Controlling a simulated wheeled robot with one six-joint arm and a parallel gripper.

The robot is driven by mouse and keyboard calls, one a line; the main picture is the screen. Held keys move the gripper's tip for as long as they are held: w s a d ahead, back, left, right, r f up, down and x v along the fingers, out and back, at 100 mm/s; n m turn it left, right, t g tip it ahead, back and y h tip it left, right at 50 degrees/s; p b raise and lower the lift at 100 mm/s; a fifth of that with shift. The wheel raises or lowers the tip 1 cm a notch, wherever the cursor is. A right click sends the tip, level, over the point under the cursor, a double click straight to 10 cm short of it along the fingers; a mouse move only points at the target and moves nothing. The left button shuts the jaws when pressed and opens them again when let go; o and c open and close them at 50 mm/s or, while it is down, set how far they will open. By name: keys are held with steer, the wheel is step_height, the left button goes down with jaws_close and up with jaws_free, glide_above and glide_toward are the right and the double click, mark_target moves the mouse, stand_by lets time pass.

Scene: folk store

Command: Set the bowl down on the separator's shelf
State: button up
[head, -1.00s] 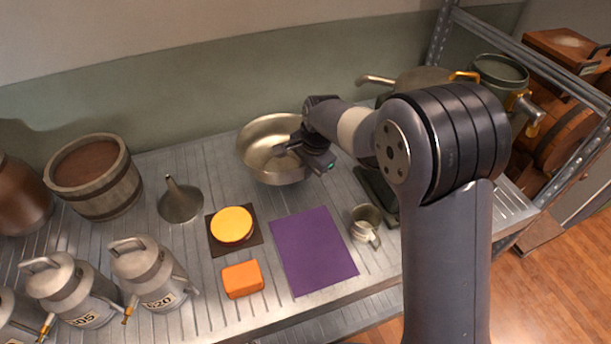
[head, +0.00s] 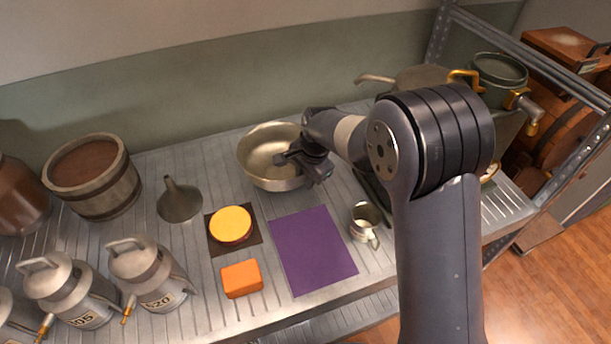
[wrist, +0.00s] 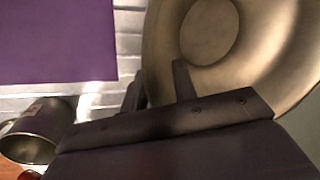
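The bowl (head: 262,150) is a wide brassy metal basin over the back middle of the slatted metal shelf (head: 330,193). My gripper (head: 290,158) is at its right rim. In the wrist view one finger (wrist: 183,80) is inside the bowl (wrist: 275,40) and the other is outside, with the wall between them, so it appears shut on the rim. I cannot tell whether the bowl's base touches the shelf. A grey vessel with a spout (head: 378,79), possibly the separator, stands at the back right, partly hidden by my arm.
A purple mat (head: 312,250), a metal cup (head: 366,222), an orange block (head: 242,279), a yellow disc on a dark square (head: 231,224) and a funnel (head: 180,202) lie in front. Milk cans (head: 150,270) and a wooden bucket (head: 92,180) stand left. A metal post (head: 440,35) rises at the back.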

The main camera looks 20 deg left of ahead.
steer(key=shift+r, duration=0.1)
steer(key=v, duration=1.2)
steer(key=shift+p, duration=0.4)
steer(key=b+x, duration=0.1)
steer(key=x, duration=1.1)
steer(key=shift+f, duration=0.35)
steer(key=shift+w+a+v, duration=0.1)
steer(key=shift+a+v, duration=0.1)
steer(key=shift+v, duration=0.85)
steer(key=shift+w+a+v, duration=0.1)
steer(key=shift+a+v, duration=0.15)
steer(key=shift+v, duration=0.85)
